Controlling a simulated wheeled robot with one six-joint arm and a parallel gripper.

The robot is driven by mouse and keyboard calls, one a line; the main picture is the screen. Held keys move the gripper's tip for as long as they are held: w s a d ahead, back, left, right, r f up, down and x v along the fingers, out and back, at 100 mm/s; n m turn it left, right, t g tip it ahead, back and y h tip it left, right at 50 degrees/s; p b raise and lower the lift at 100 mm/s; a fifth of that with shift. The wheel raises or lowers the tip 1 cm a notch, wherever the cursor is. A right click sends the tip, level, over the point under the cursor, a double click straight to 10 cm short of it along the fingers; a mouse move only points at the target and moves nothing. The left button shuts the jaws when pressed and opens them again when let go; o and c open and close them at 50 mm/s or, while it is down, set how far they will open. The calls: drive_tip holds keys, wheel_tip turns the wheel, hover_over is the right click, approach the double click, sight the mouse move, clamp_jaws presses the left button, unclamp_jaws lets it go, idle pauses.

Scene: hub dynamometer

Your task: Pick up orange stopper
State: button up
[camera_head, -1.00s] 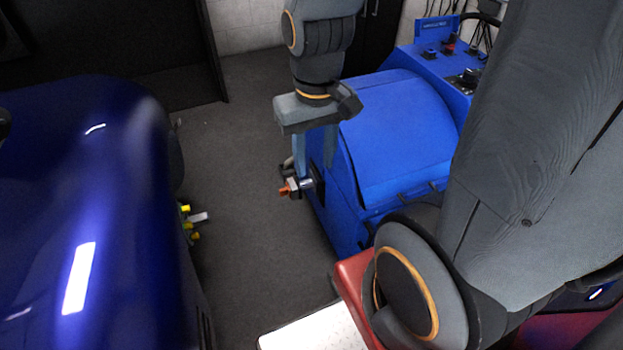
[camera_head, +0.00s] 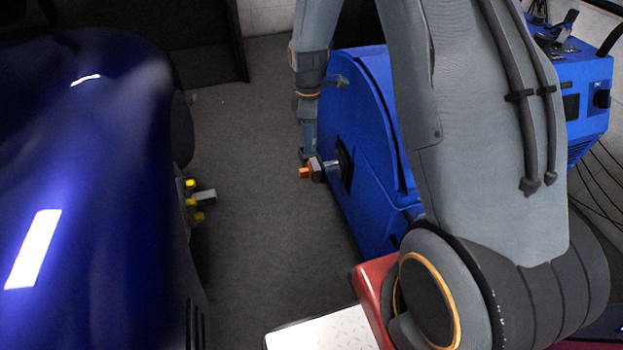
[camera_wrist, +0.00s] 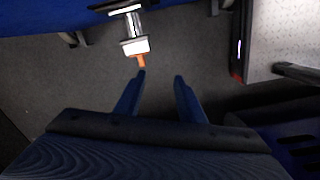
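The orange stopper (camera_head: 305,173) sits on the end of a metal shaft (camera_head: 330,165) that sticks out from the side of the blue machine (camera_head: 372,130). In the wrist view the stopper (camera_wrist: 141,61) points toward my gripper from a pale block on the shaft. My gripper (camera_wrist: 160,74) is open and empty, its two blue fingers apart. The stopper lies just beyond the left fingertip, not between the fingers. In the head view my gripper (camera_head: 309,150) appears right by the stopper, and its fingers overlap so their gap is hidden.
A glossy dark blue car body (camera_head: 90,180) fills the left. Yellow-tipped fittings (camera_head: 192,200) stick out from its side. A white patterned plate (camera_head: 318,330) and a red part (camera_head: 376,285) are at the bottom. Grey floor (camera_head: 255,130) between car and machine is clear.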

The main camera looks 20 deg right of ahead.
sight(305, 170)
drive_tip(key=w+f+n+b, duration=0.1)
drive_tip(key=w+f, duration=0.1)
drive_tip(key=f, duration=0.2)
drive_tip(key=w+f+n+b, duration=0.1)
drive_tip(key=w+f, duration=0.1)
drive_tip(key=f, duration=0.3)
drive_tip(key=w+f+n+b, duration=0.1)
drive_tip(key=f+n+b, duration=0.1)
drive_tip(key=f, duration=0.3)
drive_tip(key=shift+w+d+f, duration=0.1)
drive_tip(key=shift+w+f, duration=0.05)
drive_tip(key=shift+w, duration=0.25)
drive_tip(key=shift+f+b, duration=0.6)
drive_tip(key=shift+f, duration=2.4)
clamp_jaws()
